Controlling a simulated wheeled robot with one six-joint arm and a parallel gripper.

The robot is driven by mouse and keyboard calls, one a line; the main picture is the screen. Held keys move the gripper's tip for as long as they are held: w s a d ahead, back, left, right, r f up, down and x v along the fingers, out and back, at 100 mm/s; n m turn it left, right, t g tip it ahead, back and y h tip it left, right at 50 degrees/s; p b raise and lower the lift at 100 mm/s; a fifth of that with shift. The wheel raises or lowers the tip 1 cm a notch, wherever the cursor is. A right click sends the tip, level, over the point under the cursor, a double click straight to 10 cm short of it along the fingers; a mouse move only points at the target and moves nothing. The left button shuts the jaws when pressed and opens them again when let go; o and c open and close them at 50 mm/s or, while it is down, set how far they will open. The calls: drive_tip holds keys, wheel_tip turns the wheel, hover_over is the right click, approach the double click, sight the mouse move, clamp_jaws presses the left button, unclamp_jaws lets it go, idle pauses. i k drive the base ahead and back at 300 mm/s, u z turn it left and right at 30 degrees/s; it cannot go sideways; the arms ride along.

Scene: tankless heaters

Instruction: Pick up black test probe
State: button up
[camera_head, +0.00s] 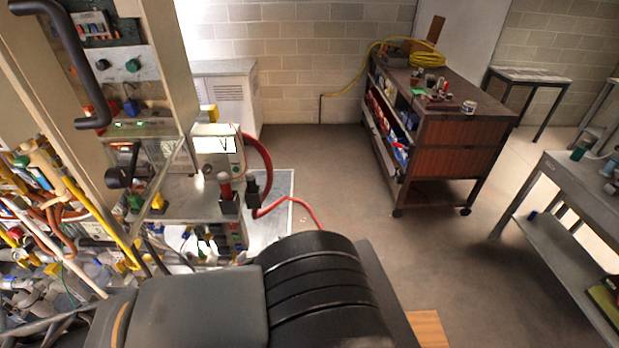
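The likely black test probe (252,187) stands upright near the right edge of a small grey shelf, beside a voltmeter (217,150) with a lit "V" display. It is small here, and its lower end merges with a dark base. A red test probe (225,187) stands just left of it in a black holder (229,204). A thick red cable curves from the meter behind the black probe, and a thinner red lead runs off to the right. My gripper does not show, so its distance from the probe cannot be told.
An open heater cabinet with pipes and coloured wires (50,215) fills the left. A black handle (85,65) juts out there. A wheeled wooden cart (460,140) stands at the back, and a grey workbench (580,200) at right. The floor (410,245) between them is clear.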

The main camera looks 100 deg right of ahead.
sight(250, 175)
drive_tip(key=k, duration=1.05)
drive_tip(key=z, duration=1.8)
drive_tip(key=i, duration=0.5)
